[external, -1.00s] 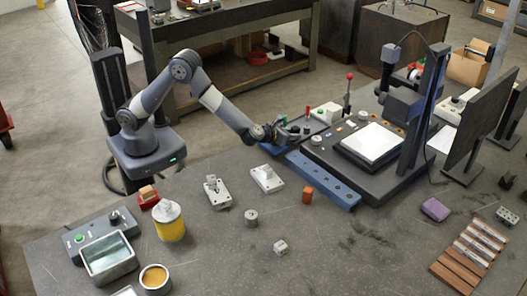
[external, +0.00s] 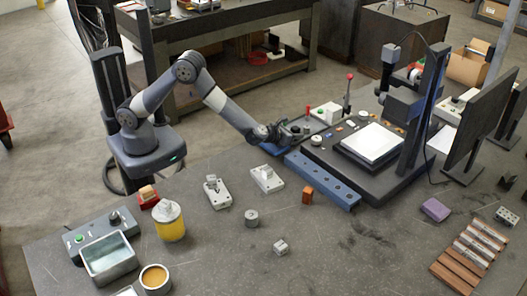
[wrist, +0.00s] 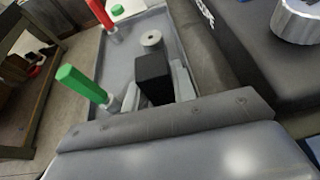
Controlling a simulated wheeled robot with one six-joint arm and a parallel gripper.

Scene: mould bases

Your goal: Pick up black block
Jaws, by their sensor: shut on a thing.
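The black block (wrist: 153,72) stands between the two pale fingers of my gripper (wrist: 155,88) in the wrist view. The gripper is shut on it, with one finger on each side. The block is over the grey tray (wrist: 200,62); whether its underside touches the tray cannot be told. In the external view my gripper (external: 284,134) is low over the tray beside the blue bar, and the block cannot be made out there.
A green handle (wrist: 82,84) and a red handle (wrist: 101,14) stand upright close to the gripper. A pale ring (wrist: 150,38) lies just beyond the block. The blue bar (external: 322,182) and the dark machine base (external: 398,178) are to the right. Two white fixtures (external: 266,180) (external: 217,194) stand nearer.

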